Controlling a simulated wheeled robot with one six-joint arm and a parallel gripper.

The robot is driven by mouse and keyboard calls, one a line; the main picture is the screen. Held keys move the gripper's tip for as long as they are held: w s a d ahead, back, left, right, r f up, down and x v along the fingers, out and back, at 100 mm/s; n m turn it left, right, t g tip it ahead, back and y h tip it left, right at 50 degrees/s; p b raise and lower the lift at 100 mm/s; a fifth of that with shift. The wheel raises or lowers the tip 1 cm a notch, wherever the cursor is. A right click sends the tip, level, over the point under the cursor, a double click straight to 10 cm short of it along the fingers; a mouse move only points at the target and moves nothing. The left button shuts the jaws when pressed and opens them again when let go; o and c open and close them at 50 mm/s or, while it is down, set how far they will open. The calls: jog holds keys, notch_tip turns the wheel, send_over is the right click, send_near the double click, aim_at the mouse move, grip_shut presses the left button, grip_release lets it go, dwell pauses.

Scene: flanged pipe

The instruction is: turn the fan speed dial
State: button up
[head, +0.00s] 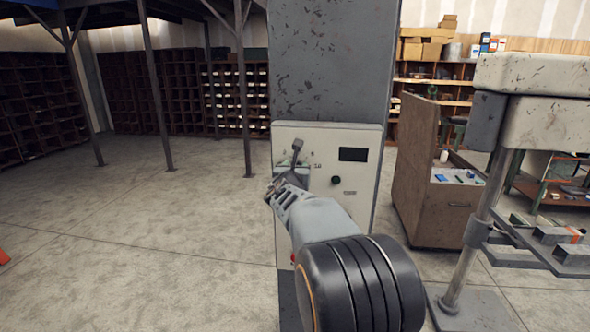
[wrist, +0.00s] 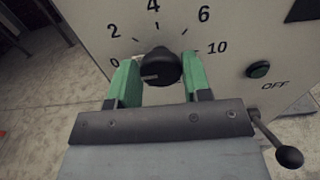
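The fan speed dial (wrist: 160,67) is a round black knob on the pale front panel (head: 361,190) of a grey machine. Printed numbers including 0, 2, 4, 6 and 10 stand around it in the wrist view. My gripper (wrist: 162,75) has its two green fingers on either side of the dial, left and right. Whether both fingers press on the knob cannot be told. In the head view my gripper (head: 283,178) is at the left part of the panel, and the dial is mostly hidden behind it. The dial's pointer is not clear.
A green-black button (wrist: 259,69) marked OFF is right of the dial. A lever with a dark ball end (wrist: 289,157) shows at lower right of the wrist view. A dark display (head: 353,154) is on the panel. A brown cabinet (head: 430,190) stands right; open floor lies left.

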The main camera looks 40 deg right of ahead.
jog(key=c, duration=0.4)
jog(key=shift+f+b, duration=0.15)
jog(key=shift+b, duration=0.35)
jog(key=shift+d+f+m+b, duration=0.1)
jog(key=shift+f+m+b, duration=0.05)
jog(key=shift+m+b, duration=6.2)
jog(key=shift+f+m+b, duration=0.1)
jog(key=shift+m+b, duration=5.5)
jog(key=shift+m, duration=1.35)
